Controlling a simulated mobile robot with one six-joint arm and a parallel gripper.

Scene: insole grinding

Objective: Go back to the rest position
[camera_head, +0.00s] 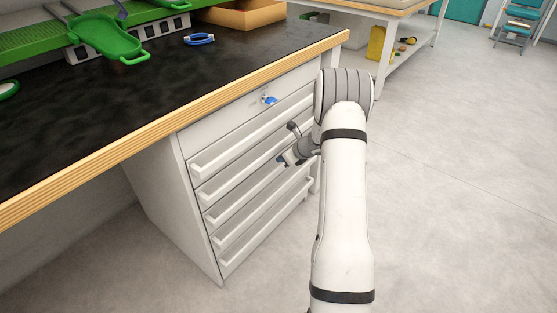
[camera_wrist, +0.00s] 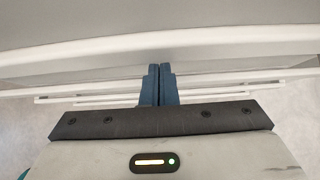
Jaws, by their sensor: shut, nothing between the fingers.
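My gripper (camera_wrist: 160,72) shows in the wrist view with its two blue fingers together and nothing between them. In the head view my gripper (camera_head: 286,160) is partly hidden behind my own arm, in front of the drawer fronts. The drawer cabinet (camera_head: 158,190) is white, with several drawers that have long white handles. The drawers look closed in the head view. A drawer front and white handle bars also show close to the fingers in the wrist view; I cannot tell whether they touch.
The workbench (camera_head: 100,118) has a black top with a wooden edge. On it are a green insole-shaped holder (camera_head: 105,36), a blue ring-shaped item (camera_head: 199,39) and a cardboard tray (camera_head: 240,14). A blue key (camera_head: 269,99) sits in the top drawer's lock. The floor (camera_head: 450,190) at right is clear.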

